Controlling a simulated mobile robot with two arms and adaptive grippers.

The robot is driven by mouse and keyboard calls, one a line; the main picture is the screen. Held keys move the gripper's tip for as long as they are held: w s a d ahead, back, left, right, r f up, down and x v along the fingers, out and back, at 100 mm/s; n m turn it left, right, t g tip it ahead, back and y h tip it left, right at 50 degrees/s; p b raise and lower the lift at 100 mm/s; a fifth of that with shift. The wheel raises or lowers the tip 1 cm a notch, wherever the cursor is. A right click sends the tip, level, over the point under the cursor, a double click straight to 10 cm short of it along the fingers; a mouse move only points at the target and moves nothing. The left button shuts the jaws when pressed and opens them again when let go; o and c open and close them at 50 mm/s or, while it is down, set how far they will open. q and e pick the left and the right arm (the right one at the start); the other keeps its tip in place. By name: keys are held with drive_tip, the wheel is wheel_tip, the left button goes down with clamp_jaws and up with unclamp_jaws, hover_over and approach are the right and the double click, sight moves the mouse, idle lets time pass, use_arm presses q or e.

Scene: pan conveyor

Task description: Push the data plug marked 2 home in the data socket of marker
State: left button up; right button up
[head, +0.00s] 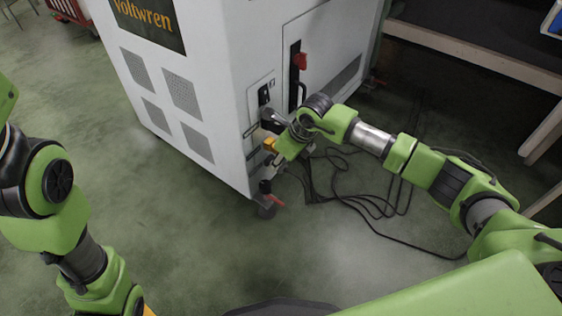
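The white cabinet (220,50) carries a narrow socket panel (263,95) near its front corner, with dark ports on it. My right gripper (268,133) is up against the cabinet at the lower part of this panel. Its fingers are small and partly covered by my wrist, so I cannot tell whether they are shut on a plug. The data plug marked 2 and its marker cannot be made out. My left arm is at the left edge and its gripper is out of view.
Black cables (345,200) lie in loops on the floor below my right arm. A red handle (300,62) sits on the cabinet's side. A bench (480,65) stands at upper right.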

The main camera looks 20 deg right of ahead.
drive_tip(key=shift+o, duration=1)
drive_tip(key=shift+r, duration=0.1)
drive_tip(key=v, duration=1.1)
drive_tip(key=shift+s+r, duration=0.15)
drive_tip(key=shift+r, duration=0.25)
drive_tip(key=shift+d, duration=0.1)
